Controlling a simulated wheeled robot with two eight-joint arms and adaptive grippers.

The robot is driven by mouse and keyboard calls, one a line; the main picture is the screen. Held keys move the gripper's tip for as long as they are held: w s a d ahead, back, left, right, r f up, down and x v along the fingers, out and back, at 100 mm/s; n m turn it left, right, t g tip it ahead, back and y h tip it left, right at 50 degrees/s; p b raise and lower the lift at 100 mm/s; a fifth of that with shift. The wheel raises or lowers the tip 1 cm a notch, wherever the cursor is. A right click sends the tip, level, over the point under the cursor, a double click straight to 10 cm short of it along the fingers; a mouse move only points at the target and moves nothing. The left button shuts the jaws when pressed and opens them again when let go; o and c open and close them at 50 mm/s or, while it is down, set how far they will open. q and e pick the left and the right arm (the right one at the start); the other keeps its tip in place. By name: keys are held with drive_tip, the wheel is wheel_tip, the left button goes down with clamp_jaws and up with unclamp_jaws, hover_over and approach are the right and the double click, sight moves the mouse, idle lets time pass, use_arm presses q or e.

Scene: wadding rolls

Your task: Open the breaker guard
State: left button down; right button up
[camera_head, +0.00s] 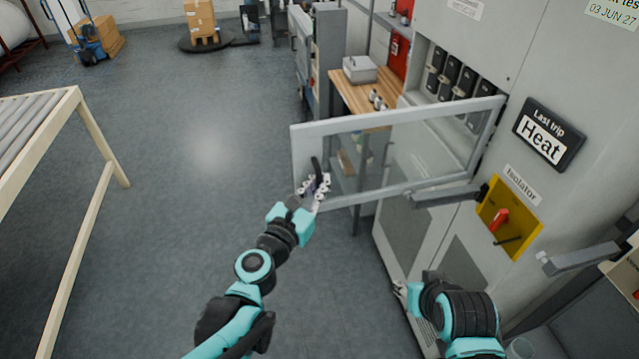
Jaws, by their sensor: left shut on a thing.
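The breaker guard (300,152) is a clear panel in a grey frame, swung out from the grey cabinet (545,60). Its hinged side is at the right, near the "Last trip Heat" sign (548,134). Behind it, a row of several black breakers (451,77) shows in the cabinet recess. My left gripper (315,184) is shut on the guard's dark handle (317,168) at the frame's free left end. My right gripper (400,290) is low in front of the cabinet, apart from the guard; its fingers are too small to read.
A yellow isolator plate (526,243) with a red switch sits on the cabinet below the sign. A wooden bench (352,95) with a grey box stands behind the guard. A roller rack (88,125) stands at the left. The floor between is clear.

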use_arm(q)
drive_tip(key=shift+a, duration=0.1)
drive_tip(key=c, duration=1.6)
unclamp_jaws()
drive_tip(key=shift+a, duration=0.1)
drive_tip(key=shift+s, duration=0.15)
drive_tip(key=v, duration=1.1)
drive_tip(key=shift+s+a, duration=0.15)
drive_tip(key=shift+s, duration=0.25)
